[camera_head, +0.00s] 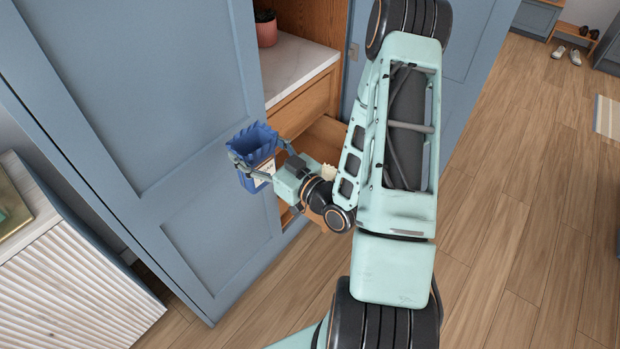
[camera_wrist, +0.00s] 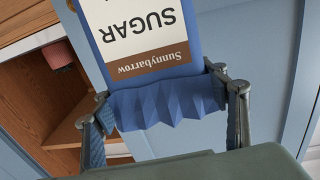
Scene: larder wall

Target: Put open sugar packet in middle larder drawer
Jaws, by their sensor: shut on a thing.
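My gripper (camera_head: 258,160) is shut on the blue sugar packet (camera_head: 246,140), one finger on each side. The packet is held about upright in front of the blue larder door, with its jagged open top upward. In the wrist view the packet (camera_wrist: 160,100) shows its white and brown SUGAR label, upside down. A wooden larder drawer (camera_head: 325,132) stands pulled out below and right of the packet, apart from it. My arm hides much of this drawer, and I cannot tell its full contents; a small pale item (camera_head: 328,172) shows beside my wrist.
A closed wooden drawer front (camera_head: 312,98) lies under the pale marble shelf (camera_head: 297,68), which bears a potted plant (camera_head: 265,30). The large blue door (camera_head: 150,120) stands close left of the packet. A white ribbed cabinet (camera_head: 70,280) is at lower left. Open floor lies right.

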